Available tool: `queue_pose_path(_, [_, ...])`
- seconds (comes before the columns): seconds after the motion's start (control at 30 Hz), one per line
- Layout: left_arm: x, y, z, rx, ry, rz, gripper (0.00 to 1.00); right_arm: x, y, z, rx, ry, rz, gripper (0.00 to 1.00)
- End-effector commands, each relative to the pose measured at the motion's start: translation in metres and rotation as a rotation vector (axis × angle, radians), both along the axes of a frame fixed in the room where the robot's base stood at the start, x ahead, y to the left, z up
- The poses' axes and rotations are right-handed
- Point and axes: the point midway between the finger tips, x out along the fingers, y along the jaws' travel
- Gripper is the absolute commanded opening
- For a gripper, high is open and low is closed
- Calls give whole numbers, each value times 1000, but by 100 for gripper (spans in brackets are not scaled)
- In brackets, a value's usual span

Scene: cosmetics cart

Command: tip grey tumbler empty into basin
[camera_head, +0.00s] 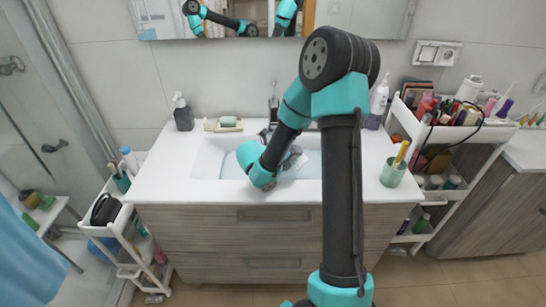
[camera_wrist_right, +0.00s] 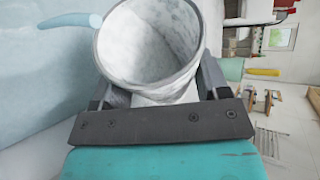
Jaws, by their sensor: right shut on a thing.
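The grey marbled tumbler (camera_wrist_right: 148,45) fills the top of the right wrist view, its open mouth showing. My right gripper (camera_wrist_right: 155,95) is shut around it. In the head view my right gripper (camera_head: 287,163) is over the white basin (camera_head: 208,160), mostly hidden behind my own arm. The room looks turned sideways in the wrist view, so the wrist is rolled and the tumbler appears tilted. The inside that shows is pale, with no contents I can make out. A pale blue rounded shape (camera_wrist_right: 70,20) is beside the rim; I cannot tell what it is. My left gripper is not directly in view.
A dark dispenser (camera_head: 183,115) and a soap dish (camera_head: 224,125) stand left on the counter (camera_head: 165,165). The faucet (camera_head: 273,105) is behind the basin. A green cup with a toothbrush (camera_head: 392,175) and a lotion bottle (camera_head: 378,103) stand right. Carts flank the vanity.

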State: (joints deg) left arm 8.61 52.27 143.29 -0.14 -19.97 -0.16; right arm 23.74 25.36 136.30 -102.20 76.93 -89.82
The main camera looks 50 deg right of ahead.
Motion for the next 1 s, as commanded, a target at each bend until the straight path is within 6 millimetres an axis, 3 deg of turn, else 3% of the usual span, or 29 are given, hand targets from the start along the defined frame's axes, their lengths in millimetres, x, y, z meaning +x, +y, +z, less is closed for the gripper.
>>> queue_pose_path(1.0, [0,0,0,0,0,0,43,-3,-7,7,-11,122,-18,37])
